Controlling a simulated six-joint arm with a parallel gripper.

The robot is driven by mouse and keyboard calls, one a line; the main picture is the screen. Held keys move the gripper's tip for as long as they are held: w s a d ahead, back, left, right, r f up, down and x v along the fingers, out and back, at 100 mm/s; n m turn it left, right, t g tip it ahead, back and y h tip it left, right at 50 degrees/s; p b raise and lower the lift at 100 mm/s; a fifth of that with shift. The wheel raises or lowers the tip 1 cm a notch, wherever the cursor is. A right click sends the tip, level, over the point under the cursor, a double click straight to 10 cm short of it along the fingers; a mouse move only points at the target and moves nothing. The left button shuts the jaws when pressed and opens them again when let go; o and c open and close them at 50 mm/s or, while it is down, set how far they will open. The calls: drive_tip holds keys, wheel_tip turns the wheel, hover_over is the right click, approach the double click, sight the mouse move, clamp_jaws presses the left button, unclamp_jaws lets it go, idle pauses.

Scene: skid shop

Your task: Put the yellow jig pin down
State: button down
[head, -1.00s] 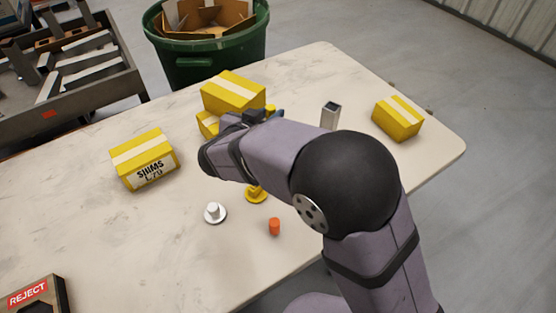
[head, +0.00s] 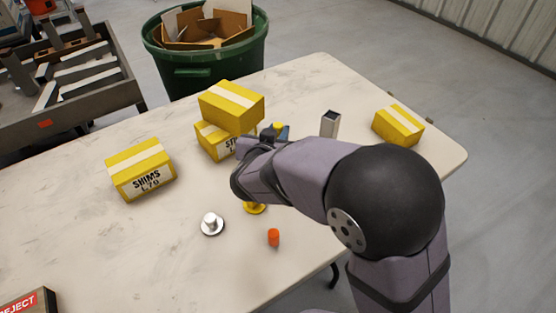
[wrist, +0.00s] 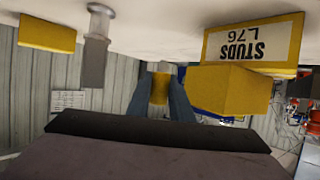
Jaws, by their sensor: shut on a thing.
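My gripper (head: 279,132) is at the far side of the arm, just right of the stacked yellow boxes. Its blue-grey fingers, also in the wrist view (wrist: 160,98), are shut on a small yellow piece, the yellow jig pin (wrist: 159,87). The pin shows as a bit of yellow between the fingers in the head view (head: 279,125). In the wrist view it appears apart from the table (wrist: 150,30), which shows at the top. The pin's lower shape is hard to make out.
A yellow flanged piece (head: 254,208), partly hidden by my arm, a silver flanged piece (head: 211,223) and an orange cylinder (head: 273,237) stand nearer. A STUDS box (head: 215,142) carries another yellow box (head: 232,106). A grey metal block (head: 330,123) and yellow box (head: 398,125) stand right.

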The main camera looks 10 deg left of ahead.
wheel_tip(320, 180, down, 5)
drive_tip(key=shift+f+b, duration=0.1)
drive_tip(key=shift+b, duration=0.4)
drive_tip(key=shift+f+b, duration=0.5)
drive_tip(key=shift+f, duration=1.3)
drive_tip(key=shift+f, duration=0.15)
drive_tip(key=c, duration=1.6)
unclamp_jaws()
